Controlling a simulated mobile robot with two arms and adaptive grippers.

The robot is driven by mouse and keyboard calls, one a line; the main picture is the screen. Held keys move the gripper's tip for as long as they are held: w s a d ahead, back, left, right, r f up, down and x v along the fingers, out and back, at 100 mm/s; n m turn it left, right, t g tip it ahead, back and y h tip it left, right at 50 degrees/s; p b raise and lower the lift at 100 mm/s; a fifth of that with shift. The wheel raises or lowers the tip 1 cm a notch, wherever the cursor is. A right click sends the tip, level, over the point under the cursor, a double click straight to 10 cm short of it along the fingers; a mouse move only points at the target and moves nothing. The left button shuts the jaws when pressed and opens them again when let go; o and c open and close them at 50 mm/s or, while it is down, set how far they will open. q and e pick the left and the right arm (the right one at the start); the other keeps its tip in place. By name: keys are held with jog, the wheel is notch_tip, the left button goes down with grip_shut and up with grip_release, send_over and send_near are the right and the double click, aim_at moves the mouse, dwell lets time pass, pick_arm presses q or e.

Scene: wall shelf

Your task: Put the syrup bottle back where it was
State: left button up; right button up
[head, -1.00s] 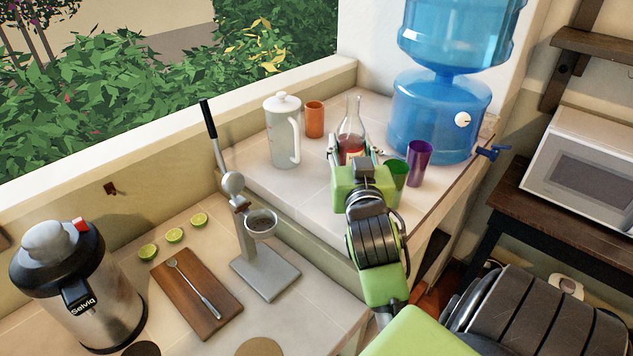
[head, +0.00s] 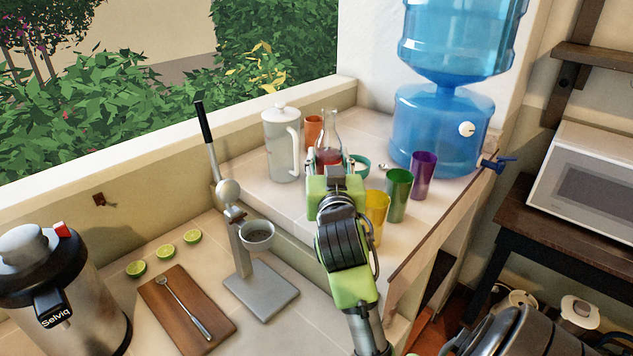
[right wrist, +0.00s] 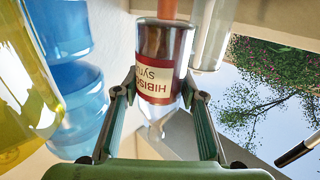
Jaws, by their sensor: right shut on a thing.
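The syrup bottle (head: 329,130) is clear glass with red syrup, upright on or just above the raised tiled counter, right of the white pitcher (head: 282,145). My right gripper (head: 338,162) is shut on it from the near side and hides its lower part. In the right wrist view the bottle (right wrist: 160,58) appears upside down between both fingers, with its red and cream "HIBISCUS" label showing. I cannot tell whether its base touches the counter. My left gripper is not in view.
An orange cup (head: 313,127) stands behind the bottle. A teal bowl (head: 359,166) and yellow (head: 377,212), green (head: 398,196) and purple (head: 423,176) cups stand to the right. Behind them is a blue water dispenser (head: 440,125). A lever press (head: 262,285) is at the lower left.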

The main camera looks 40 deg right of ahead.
jog(key=w+f, duration=0.3)
jog(key=shift+a+f, duration=0.15)
jog(key=shift+f, duration=0.1)
jog(key=f, duration=0.3)
jog(key=shift+w+p, duration=0.2)
jog(key=shift+p, duration=0.1)
jog(key=shift+f, duration=0.15)
jog(key=shift+f, duration=0.2)
jog(key=o, duration=1.5)
jog(key=shift+s, duration=0.1)
jog(key=shift+r, duration=0.1)
